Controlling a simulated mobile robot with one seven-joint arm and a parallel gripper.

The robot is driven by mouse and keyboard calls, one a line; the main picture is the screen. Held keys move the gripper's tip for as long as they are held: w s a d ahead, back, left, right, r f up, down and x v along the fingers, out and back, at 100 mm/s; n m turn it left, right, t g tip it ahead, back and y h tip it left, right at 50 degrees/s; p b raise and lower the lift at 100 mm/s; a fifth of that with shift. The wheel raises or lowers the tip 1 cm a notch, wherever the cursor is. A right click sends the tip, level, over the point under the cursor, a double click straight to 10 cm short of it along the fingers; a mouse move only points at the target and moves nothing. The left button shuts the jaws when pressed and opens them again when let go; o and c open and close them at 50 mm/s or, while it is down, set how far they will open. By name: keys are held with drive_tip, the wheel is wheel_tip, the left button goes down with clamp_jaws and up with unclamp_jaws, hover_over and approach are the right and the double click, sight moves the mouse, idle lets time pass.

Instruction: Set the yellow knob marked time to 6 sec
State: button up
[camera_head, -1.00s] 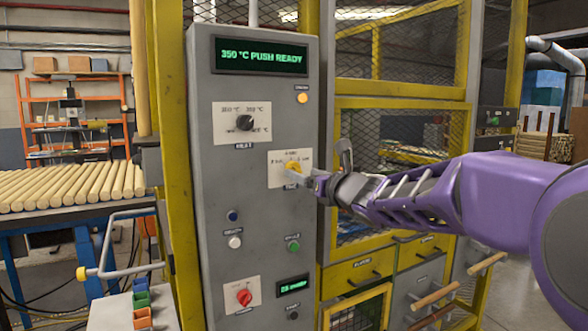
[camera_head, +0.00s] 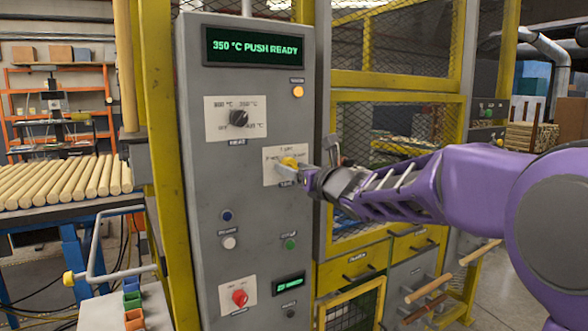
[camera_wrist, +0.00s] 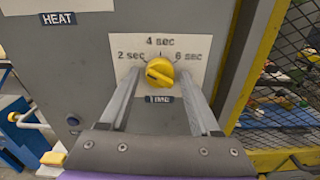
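The yellow knob (camera_wrist: 160,72) marked TIME sits on a white plate (camera_wrist: 122,42) lettered 2 sec, 4 sec and 6 sec. Its raised grip bar lies slanted, down to the right; I cannot tell for sure which mark it points at. My gripper (camera_wrist: 158,75) is open, with one finger on each side of the knob and a small gap showing on both sides. In the head view the knob (camera_head: 289,162) is partly hidden by my gripper (camera_head: 307,174).
The grey panel also carries a black HEAT knob (camera_head: 239,118) above, a red knob (camera_head: 240,297) below and several buttons. Its display (camera_head: 253,48) reads 350 °C PUSH READY. A yellow mesh frame (camera_head: 400,97) stands to the right, and wooden rods (camera_head: 65,182) lie at left.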

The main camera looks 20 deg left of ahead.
clamp_jaws()
